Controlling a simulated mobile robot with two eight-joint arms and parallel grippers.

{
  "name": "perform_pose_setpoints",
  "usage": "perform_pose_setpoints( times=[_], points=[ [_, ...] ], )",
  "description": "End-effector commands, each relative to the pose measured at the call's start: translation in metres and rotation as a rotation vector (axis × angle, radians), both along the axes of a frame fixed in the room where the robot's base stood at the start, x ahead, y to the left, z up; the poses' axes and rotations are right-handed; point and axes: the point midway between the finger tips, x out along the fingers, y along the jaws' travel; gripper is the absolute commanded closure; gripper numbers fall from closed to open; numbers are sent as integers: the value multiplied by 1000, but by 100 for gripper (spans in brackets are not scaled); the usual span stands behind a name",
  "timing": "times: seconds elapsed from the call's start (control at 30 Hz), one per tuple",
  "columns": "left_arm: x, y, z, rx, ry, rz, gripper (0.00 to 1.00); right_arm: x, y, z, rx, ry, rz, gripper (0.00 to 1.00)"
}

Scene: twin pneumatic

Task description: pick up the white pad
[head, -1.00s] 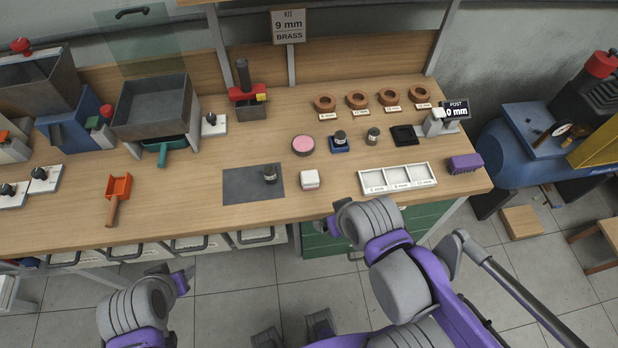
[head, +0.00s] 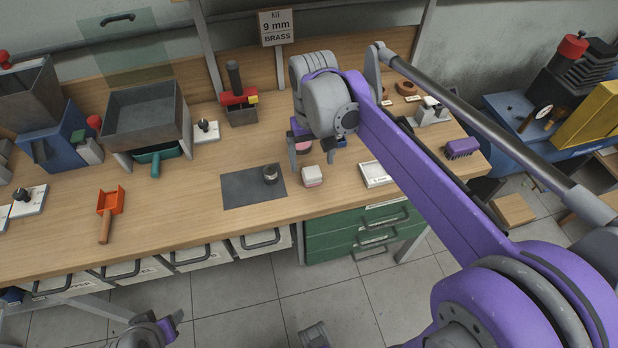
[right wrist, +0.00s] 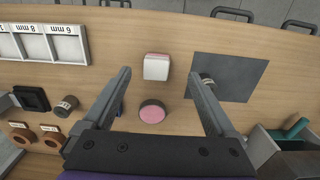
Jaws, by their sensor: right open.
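The white pad (head: 312,175) is a small white block with a pinkish edge, lying on the wooden bench right of a grey mat. It also shows in the right wrist view (right wrist: 156,67), between the fingertips in the picture and untouched. My right gripper (head: 312,172) is open and empty, pointing down over the bench around the pad's spot; its height above the pad is hard to judge. It also shows in the right wrist view (right wrist: 160,75). Part of my left arm's end (head: 165,330) shows at the bottom left; its jaws are not clear.
A round pink-topped tin (right wrist: 152,111) stands close behind the pad. The grey mat (head: 240,188) carries a small metal cylinder (head: 270,174). A white compartment tray (head: 376,176) is to the right, partly behind my arm.

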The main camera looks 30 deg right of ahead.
Motion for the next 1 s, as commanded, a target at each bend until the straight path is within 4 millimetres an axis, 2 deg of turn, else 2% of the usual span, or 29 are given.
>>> perform_pose_setpoints(
  times=[0.1,0.33,0.6,0.9,0.93,1.0],
  points=[
    [0,0,-3,0,1,0,50,1,0,-19,0,-1,0,9],
    [-1,0,-4,0,1,0,50,2,-2,-37,0,-1,0,9],
    [-1,0,-8,0,3,0,50,8,-6,-75,0,-2,0,9],
    [-1,0,-8,0,3,0,50,8,-6,-81,0,-2,1,9],
    [-1,0,-8,0,3,0,50,8,-6,-81,0,-2,1,11],
    [-1,0,-8,0,3,0,50,8,-6,-81,0,-2,1,23]
  ],
)
